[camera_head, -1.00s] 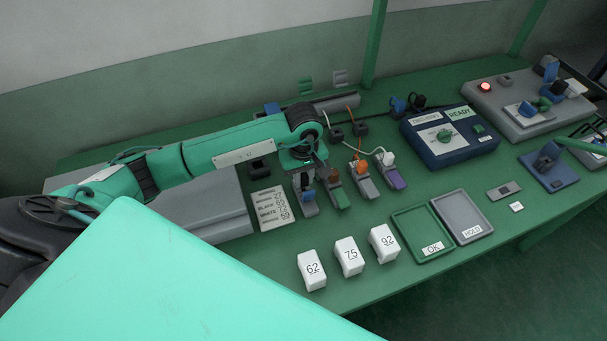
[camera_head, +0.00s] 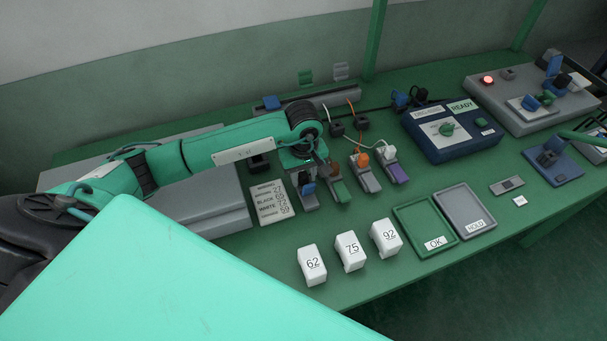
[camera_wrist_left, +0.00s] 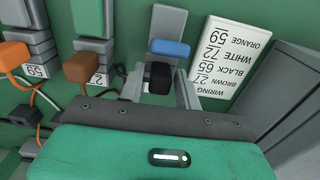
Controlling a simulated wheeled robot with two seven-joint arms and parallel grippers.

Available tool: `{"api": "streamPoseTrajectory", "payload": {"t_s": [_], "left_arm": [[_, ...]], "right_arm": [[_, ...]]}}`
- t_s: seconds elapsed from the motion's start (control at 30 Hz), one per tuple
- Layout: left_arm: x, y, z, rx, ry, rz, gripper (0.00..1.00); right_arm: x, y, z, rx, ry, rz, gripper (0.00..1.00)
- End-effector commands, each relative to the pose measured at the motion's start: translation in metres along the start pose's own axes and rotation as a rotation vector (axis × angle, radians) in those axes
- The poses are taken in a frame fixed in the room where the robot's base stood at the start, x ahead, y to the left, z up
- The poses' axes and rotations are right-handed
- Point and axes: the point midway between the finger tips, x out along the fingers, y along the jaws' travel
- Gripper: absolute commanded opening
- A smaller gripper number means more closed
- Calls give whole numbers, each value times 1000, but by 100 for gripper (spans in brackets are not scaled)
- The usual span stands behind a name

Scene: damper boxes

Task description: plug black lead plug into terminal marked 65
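My left gripper (camera_wrist_left: 160,85) is shut on the black lead plug (camera_wrist_left: 159,76), which sits between its fingers. It holds the plug just in front of a grey terminal with a blue block (camera_wrist_left: 170,47); whether they touch cannot be told. The terminal's number is hidden behind the gripper. In the head view the left gripper (camera_head: 303,166) hangs over this leftmost terminal of the row, and the plug is hard to make out. A wiring card (camera_wrist_left: 225,62) reads black 65, brown 27, white 72, orange 59. My right gripper is not in view.
A brown plug (camera_wrist_left: 82,68) and an orange plug (camera_wrist_left: 14,55) sit at neighbouring terminals; the orange one's is marked 59. A white plug (camera_head: 389,152) is further right. White blocks 62 (camera_head: 312,264), 75 (camera_head: 350,250) and 92 (camera_head: 386,237) stand in front. Trays (camera_head: 425,226) lie to the right.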

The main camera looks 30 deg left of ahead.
Motion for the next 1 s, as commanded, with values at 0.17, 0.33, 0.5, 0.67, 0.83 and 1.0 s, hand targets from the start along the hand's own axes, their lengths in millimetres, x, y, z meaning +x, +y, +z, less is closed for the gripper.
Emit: {"api": "streamPoseTrajectory", "payload": {"t_s": [0.17, 0.33, 0.5, 0.67, 0.83, 1.0], "left_arm": [[0, 0, 0, 0, 0, 0, 46], [-1, 0, 0, 0, 0, 0, 46], [-15, 1, -1, 2, 1, 2, 46], [-46, 1, -1, 2, 4, 4, 46], [-84, 1, -1, 2, 4, 3, 46], [-115, 0, -1, 1, 3, 3, 46]], "right_arm": [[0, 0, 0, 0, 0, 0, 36], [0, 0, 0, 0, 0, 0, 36], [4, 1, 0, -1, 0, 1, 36], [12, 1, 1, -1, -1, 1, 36], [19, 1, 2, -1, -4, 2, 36], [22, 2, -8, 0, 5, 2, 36]]}}
